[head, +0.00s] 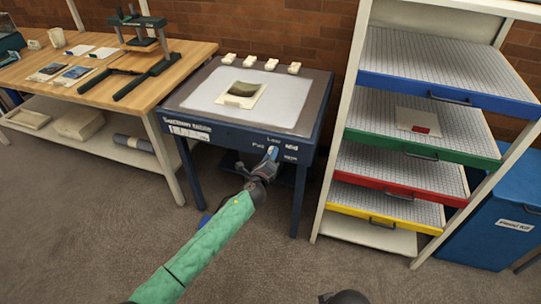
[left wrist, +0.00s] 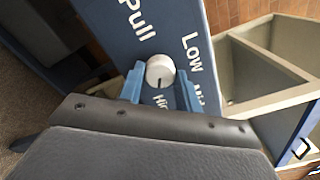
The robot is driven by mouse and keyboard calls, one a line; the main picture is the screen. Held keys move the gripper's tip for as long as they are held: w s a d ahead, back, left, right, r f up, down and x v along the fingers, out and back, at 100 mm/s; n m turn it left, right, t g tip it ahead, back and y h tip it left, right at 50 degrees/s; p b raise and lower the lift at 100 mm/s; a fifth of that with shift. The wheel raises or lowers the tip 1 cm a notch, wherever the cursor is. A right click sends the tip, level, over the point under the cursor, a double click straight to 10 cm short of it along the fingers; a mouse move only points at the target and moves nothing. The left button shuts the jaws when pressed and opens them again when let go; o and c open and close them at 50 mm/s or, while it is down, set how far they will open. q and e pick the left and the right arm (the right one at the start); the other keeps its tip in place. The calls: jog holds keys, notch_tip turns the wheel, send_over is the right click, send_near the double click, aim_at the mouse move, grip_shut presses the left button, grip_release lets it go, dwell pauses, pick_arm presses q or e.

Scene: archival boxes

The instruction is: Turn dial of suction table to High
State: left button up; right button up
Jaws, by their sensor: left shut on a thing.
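The suction table (head: 238,138) stands in the middle of the head view, with a pale top and a dark blue front panel. A dark mark on the dial points down in that view, toward the High label (left wrist: 160,101). My left gripper (head: 271,155) is at the right part of the front panel. Its blue fingers (left wrist: 161,88) are on both sides of the dial, shut on it.
A framed sheet (head: 241,94) and several small white blocks (head: 271,64) lie on the tabletop. A wooden bench (head: 185,55) stands left. A rack with coloured drawers (head: 440,95) stands close on the right, with a blue bin (head: 490,232) beyond. The floor in front is clear.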

pick_arm(q)
jog(key=shift+s+f, duration=0.1)
pick_arm(e)
jog(key=shift+s+d, duration=0.1)
jog(key=shift+r, duration=0.1)
pick_arm(q)
jog(key=o, duration=1)
pick_arm(e)
jog(key=shift+w, duration=0.25)
pick_arm(q)
jog(key=v, duration=0.7)
jog(key=shift+s+b, duration=0.3)
jog(key=shift+b, duration=0.1)
pick_arm(e)
jog(key=shift+w+a+f, duration=0.1)
jog(key=shift+a+f, duration=0.5)
jog(key=shift+f, duration=0.2)
jog(key=shift+w+a+r, duration=0.1)
